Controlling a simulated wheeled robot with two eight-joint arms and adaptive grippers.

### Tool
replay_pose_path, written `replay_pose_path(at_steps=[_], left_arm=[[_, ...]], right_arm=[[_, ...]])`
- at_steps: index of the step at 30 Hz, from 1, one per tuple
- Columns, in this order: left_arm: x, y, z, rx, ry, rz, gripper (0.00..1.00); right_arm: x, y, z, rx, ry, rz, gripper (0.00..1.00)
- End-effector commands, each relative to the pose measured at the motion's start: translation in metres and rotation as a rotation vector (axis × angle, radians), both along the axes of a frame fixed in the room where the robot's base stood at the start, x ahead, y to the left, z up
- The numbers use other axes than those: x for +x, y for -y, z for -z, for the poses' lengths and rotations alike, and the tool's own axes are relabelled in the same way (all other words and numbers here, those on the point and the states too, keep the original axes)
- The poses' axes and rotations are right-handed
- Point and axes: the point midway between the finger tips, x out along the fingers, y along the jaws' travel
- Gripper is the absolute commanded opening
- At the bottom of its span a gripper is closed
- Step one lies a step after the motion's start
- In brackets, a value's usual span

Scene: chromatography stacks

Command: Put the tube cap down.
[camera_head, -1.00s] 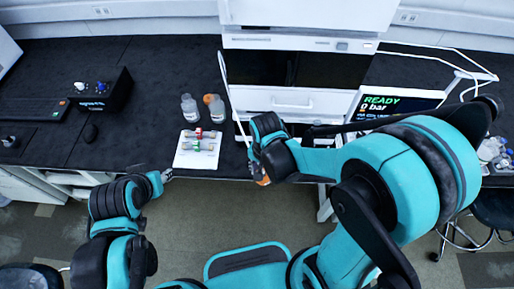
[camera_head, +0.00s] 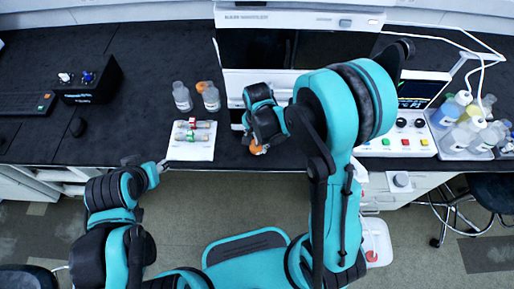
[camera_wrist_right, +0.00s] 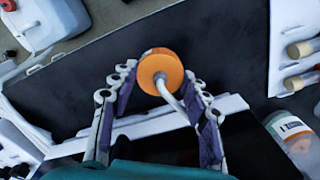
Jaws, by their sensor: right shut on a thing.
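The orange tube cap (camera_wrist_right: 161,72) is round, with a pale bent tube running from it, in the right wrist view. My right gripper (camera_wrist_right: 158,88) is shut on it, one finger on each side. In the head view the cap (camera_head: 257,149) hangs from my right gripper (camera_head: 256,141) over the black counter near its front edge. I cannot tell its height above the counter. My left gripper (camera_head: 162,165) is at the counter's front edge, left of the white tray, away from the cap; its fingers are too small to read.
A white tray (camera_head: 180,153) with capped tubes lies left of my right gripper. The white instrument (camera_head: 298,82) stands behind the gripper. Bare counter (camera_head: 125,125) lies left of the tray.

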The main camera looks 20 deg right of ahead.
Motion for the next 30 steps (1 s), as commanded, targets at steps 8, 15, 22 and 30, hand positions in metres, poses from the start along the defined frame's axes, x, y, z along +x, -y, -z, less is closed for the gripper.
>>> replay_pose_path(at_steps=[8,15,22,30], left_arm=[[0.000,0.000,0.018,0.000,0.000,0.000,0.40],[0.000,0.000,0.017,0.000,0.000,0.000,0.40],[0.000,0.000,0.019,0.000,0.000,0.000,0.40],[0.000,0.000,0.018,0.000,0.000,0.000,0.40]], right_arm=[[0.000,0.000,0.035,0.000,0.000,0.000,0.16],[0.000,0.000,0.035,0.000,0.000,0.000,0.16],[-0.001,0.000,0.037,0.000,0.000,0.000,0.67],[-0.001,0.000,0.035,0.000,0.000,0.000,0.67]])
